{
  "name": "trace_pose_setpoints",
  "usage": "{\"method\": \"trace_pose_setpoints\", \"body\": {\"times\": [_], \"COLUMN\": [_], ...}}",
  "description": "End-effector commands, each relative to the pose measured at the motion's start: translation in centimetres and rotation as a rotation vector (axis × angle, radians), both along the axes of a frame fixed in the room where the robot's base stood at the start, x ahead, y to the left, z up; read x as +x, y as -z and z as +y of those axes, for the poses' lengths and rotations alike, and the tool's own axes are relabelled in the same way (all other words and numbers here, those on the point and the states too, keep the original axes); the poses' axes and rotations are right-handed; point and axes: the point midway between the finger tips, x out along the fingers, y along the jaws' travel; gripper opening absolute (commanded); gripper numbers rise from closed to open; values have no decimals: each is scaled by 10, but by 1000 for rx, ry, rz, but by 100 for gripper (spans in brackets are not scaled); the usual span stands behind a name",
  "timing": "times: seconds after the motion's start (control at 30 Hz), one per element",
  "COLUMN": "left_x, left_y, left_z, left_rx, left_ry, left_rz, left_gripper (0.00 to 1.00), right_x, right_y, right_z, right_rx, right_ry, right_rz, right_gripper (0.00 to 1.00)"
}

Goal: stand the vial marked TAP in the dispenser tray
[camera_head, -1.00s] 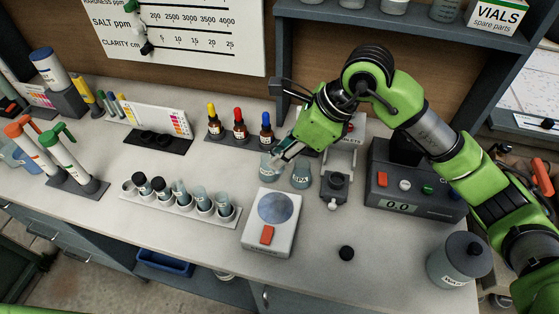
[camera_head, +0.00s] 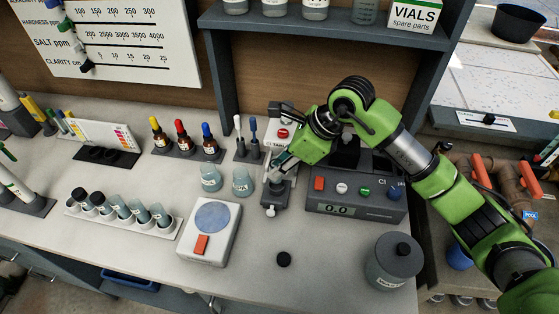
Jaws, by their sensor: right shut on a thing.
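My right gripper (camera_head: 274,175) reaches in from the right and is shut on what looks like a small vial, mostly hidden by the fingers. I cannot read a TAP mark on it. The fingers are at the front of the dispenser (camera_head: 281,133), a pale unit with a red button on top, just above its dark lower part (camera_head: 274,200). Whether the held thing touches the tray there, I cannot tell. A white rack (camera_head: 122,219) at the left holds several small vials, some with black caps. My left gripper is not in view.
Two glass jars (camera_head: 210,180) (camera_head: 243,183) stand left of the dispenser. A grey meter (camera_head: 355,195) is close on the right. A lidded tub (camera_head: 393,262) stands front right. Dropper bottles (camera_head: 182,138) stand behind.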

Motion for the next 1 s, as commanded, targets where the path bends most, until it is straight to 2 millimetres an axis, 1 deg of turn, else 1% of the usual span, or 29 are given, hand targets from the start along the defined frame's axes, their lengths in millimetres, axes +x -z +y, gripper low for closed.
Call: {"method": "trace_pose_setpoints", "body": {"times": [0.03, 0.1, 0.33, 0.57, 1.0], "left_x": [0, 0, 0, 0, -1], "left_y": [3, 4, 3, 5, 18], "left_z": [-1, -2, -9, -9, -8], "left_rx": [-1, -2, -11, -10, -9], "left_ry": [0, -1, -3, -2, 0], "left_rz": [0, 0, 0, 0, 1], "left_gripper": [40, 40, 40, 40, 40], "right_x": [0, 0, 0, 0, 0], "right_y": [5, 8, 8, 10, 24], "right_z": [0, 0, 0, 0, 0], "right_rx": [1, 0, 0, 0, -1], "right_ry": [-1, -1, 0, 0, -1], "right_rz": [1, 0, -1, -1, 0], "right_gripper": [4, 4, 4, 4, 4]}}
